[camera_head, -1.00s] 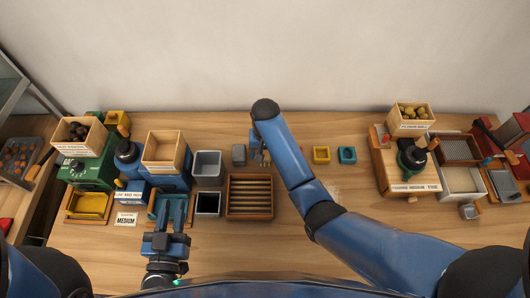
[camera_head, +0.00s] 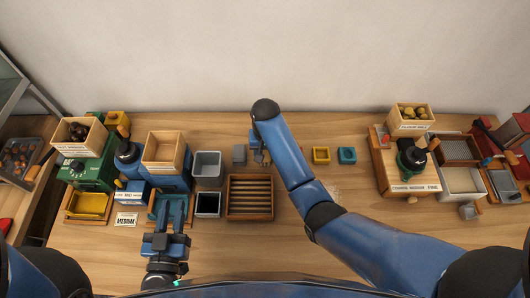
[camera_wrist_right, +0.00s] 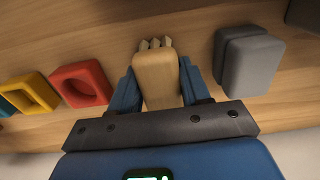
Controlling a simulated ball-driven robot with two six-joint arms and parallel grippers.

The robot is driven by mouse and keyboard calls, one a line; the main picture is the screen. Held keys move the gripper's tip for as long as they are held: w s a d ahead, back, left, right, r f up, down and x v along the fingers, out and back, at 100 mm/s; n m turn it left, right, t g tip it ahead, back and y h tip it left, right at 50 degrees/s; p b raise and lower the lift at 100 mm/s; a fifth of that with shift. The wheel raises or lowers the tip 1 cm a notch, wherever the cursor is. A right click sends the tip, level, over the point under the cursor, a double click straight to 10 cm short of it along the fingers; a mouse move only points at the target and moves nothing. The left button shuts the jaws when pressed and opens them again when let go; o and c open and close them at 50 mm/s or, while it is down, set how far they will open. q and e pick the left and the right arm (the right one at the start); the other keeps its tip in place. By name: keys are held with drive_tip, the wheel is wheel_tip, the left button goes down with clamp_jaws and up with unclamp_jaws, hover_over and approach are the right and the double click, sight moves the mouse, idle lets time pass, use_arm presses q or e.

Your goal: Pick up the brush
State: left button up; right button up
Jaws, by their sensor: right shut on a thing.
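The brush (camera_wrist_right: 156,78) is a pale wooden block with short light bristles at its far end. In the right wrist view it sits between the two blue fingers of my right gripper (camera_wrist_right: 160,92), which is shut on it. In the head view my right gripper (camera_head: 260,158) is at the middle of the table, partly hidden by my arm, with a bit of tan brush between its fingers. My left gripper (camera_head: 171,222) is open and empty over the teal tray (camera_head: 160,204) at the front left.
A grey block (camera_wrist_right: 248,62) stands close beside the brush. A red block (camera_wrist_right: 84,84) and a yellow block (camera_wrist_right: 30,92) lie on the other side. In the head view a slatted wooden tray (camera_head: 250,197) lies in front. Bare table (camera_head: 330,235) is at the front right.

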wheel_tip(320, 180, up, 10)
drive_tip(key=shift+f, duration=0.2)
wheel_tip(320, 180, up, 10)
drive_tip(key=p, duration=1.1)
drive_tip(key=shift+r, duration=0.1)
